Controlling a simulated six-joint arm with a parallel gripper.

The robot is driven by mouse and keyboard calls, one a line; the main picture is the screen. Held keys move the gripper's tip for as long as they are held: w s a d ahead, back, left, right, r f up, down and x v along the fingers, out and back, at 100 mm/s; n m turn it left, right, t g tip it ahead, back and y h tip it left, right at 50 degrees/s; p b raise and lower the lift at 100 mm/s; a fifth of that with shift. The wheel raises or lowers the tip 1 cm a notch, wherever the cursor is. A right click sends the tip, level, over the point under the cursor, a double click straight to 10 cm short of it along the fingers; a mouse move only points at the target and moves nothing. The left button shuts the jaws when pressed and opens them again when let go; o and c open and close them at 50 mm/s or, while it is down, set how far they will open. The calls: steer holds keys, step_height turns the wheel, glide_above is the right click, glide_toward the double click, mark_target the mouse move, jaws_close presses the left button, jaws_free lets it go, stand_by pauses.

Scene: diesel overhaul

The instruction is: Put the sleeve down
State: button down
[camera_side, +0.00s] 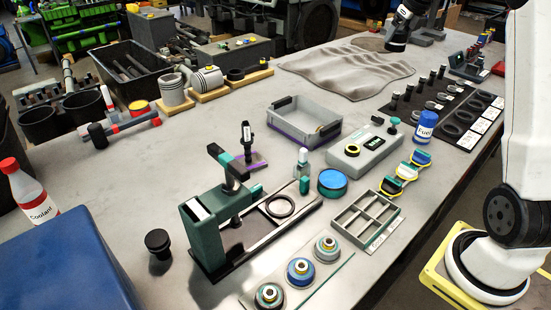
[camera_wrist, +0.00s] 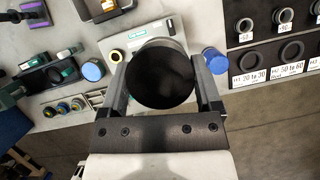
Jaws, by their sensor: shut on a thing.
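The sleeve (camera_wrist: 160,78) is a dark hollow cylinder in the wrist view, its round opening facing the camera. My gripper (camera_wrist: 163,62) has one finger on each side of the sleeve and is shut on it. The sleeve hides part of the grey box (camera_wrist: 115,42) beyond it. In the side view a dark cylinder (camera_side: 398,35) at the top edge may be the held sleeve; the gripper around it is mostly cut off. I cannot tell the sleeve's height above the table.
A black mat (camera_side: 450,105) holds rings and labels. A blue Fuel can (camera_side: 425,127), grey box (camera_side: 361,144), grey tray (camera_side: 305,128) and green press (camera_side: 215,225) occupy the table. Bare table (camera_side: 120,185) shows at left.

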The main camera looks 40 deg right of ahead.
steer(key=s+d+m, duration=0.1)
steer(key=s+d, duration=0.4)
steer(key=d, duration=0.1)
step_height(320, 180, down, 18)
steer(key=shift+w+a, duration=0.2)
steer(key=shift+w, duration=0.2)
steer(key=shift+w+d+f, duration=1.45)
steer(key=shift+w+f, duration=0.15)
steer(key=shift+w, duration=0.15)
steer(key=shift+w+d+f, duration=1.5)
steer(key=shift+w+f, duration=0.05)
steer(key=shift+w, duration=0.2)
steer(key=shift+w+d+f, duration=1.45)
steer(key=shift+w+f, duration=0.15)
steer(key=shift+w, duration=0.15)
steer(key=shift+w+f, duration=0.1)
steer(key=shift+f, duration=0.1)
steer(key=shift+d+f, duration=0.1)
steer(key=shift+f, duration=1.45)
